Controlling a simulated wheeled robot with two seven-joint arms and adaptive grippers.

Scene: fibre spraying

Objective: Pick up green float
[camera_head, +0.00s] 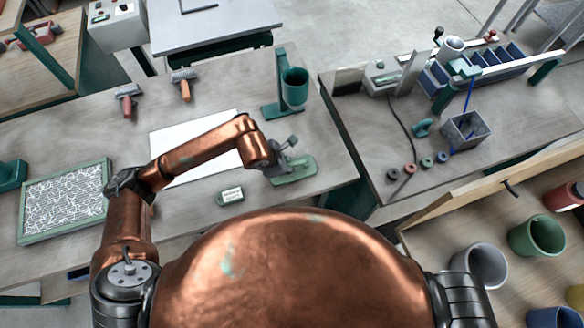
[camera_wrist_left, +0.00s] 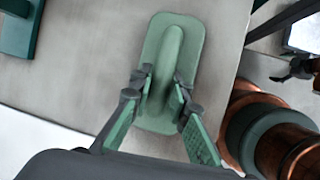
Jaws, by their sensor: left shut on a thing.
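The green float (camera_head: 300,170) is a flat rounded plate with a raised handle, at the right part of the middle table in the head view. My left gripper (camera_head: 288,158) is over it. In the left wrist view the green float (camera_wrist_left: 184,45) lies pointing away from me, and the two fingers of my left gripper (camera_wrist_left: 160,98) stand on either side of its handle, shut on it. The float looks flat on or just above the table; I cannot tell which. My right gripper is not in view.
A green stand with a cup (camera_head: 293,88) is behind the float. A white sheet (camera_head: 200,145) lies to its left, and a small green labelled block (camera_head: 230,195) is in front-left. A framed fibre panel (camera_head: 65,200) is far left. The table edge is close on the right.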

